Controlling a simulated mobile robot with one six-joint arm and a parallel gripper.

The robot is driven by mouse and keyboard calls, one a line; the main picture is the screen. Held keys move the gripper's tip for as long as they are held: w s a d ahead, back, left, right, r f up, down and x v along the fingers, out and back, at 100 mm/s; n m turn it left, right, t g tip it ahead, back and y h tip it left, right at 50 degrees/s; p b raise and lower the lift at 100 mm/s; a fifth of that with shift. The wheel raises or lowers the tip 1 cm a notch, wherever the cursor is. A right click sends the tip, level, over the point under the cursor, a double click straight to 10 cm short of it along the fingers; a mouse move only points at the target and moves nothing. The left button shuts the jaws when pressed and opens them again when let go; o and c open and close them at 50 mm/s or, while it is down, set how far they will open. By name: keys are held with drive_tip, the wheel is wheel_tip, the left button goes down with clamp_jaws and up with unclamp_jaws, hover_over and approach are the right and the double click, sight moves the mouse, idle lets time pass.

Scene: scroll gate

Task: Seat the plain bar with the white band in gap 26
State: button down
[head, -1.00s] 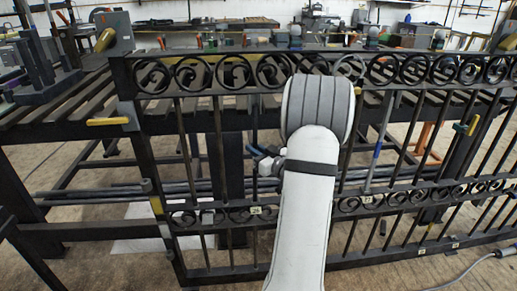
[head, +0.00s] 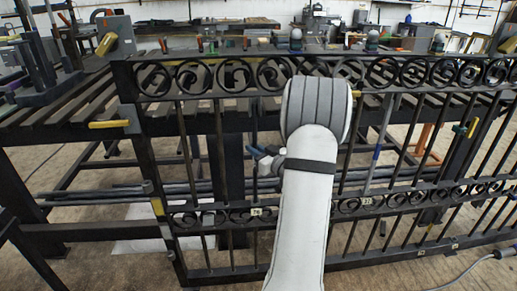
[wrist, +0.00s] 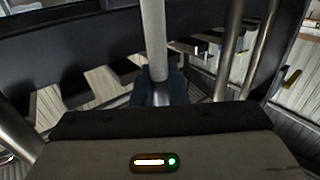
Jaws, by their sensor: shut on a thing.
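My gripper (head: 262,160) is at the gate, just left of my pale arm and above the label reading 26 (head: 257,212). In the wrist view my gripper (wrist: 158,92) is shut around a plain, light grey bar (wrist: 153,40), which stands roughly upright in that picture. In the head view a thin upright bar at my gripper (head: 254,135) looks dark. I cannot make out a white band on it in either view. The bar's lower end and its exact relation to gap 26 are too small to tell.
The black gate (head: 200,108) has scroll rings along its top and lower rails. A lighter bar with a blue band (head: 377,150) stands right of my arm. A slatted bench (head: 75,105) is behind the gate. Loose bars (head: 100,194) lie low behind it.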

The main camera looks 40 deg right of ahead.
drive_tip(key=c, duration=1.3)
unclamp_jaws()
drive_tip(key=shift+f, duration=0.1)
drive_tip(key=shift+c, duration=0.2)
drive_tip(key=s+p, duration=0.1)
drive_tip(key=s, duration=0.6)
drive_tip(key=shift+s+d, duration=0.35)
